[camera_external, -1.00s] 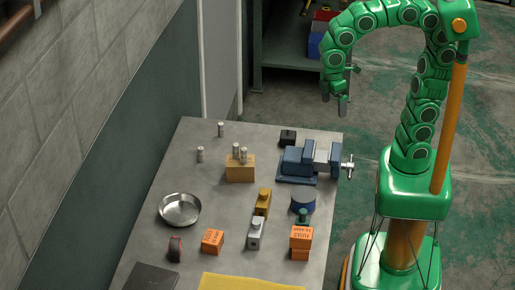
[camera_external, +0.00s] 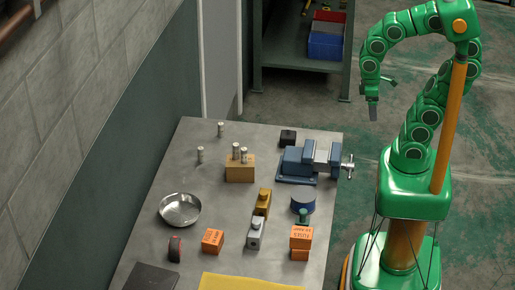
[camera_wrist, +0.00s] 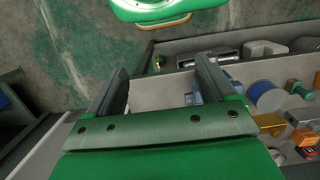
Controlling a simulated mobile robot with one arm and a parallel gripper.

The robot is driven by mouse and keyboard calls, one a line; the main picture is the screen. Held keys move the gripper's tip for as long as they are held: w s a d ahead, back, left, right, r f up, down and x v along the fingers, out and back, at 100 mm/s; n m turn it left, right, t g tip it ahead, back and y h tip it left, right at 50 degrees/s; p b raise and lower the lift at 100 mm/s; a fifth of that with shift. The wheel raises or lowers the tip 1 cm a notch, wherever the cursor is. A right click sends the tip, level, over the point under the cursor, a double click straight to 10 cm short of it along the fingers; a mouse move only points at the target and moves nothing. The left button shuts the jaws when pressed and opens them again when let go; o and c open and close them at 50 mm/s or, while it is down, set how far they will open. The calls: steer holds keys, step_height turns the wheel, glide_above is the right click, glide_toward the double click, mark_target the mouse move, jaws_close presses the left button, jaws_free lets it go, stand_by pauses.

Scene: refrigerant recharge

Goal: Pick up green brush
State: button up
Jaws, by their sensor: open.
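A small green thing (camera_external: 302,216) stands on the workbench just in front of the blue cylinder (camera_external: 303,201). It is too small to tell if it is the green brush. In the wrist view a small green thing (camera_wrist: 294,87) shows beside the blue cylinder (camera_wrist: 265,96) at the right. No other brush can be made out. My gripper (camera_external: 380,92) is open and empty, high up and to the right of the bench's far right corner. Its two fingers are spread apart in the wrist view (camera_wrist: 163,78), with nothing between them.
The workbench (camera_external: 190,250) holds a blue vise (camera_external: 310,160), a metal pan (camera_external: 180,209), orange boxes (camera_external: 301,238), a wooden block (camera_external: 240,172) with metal cylinders, and a yellow cloth (camera_external: 245,283). A shelf with a blue bin (camera_external: 326,45) stands behind.

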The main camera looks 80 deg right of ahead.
steer(key=c, duration=0.3)
steer(key=shift+c, duration=0.2)
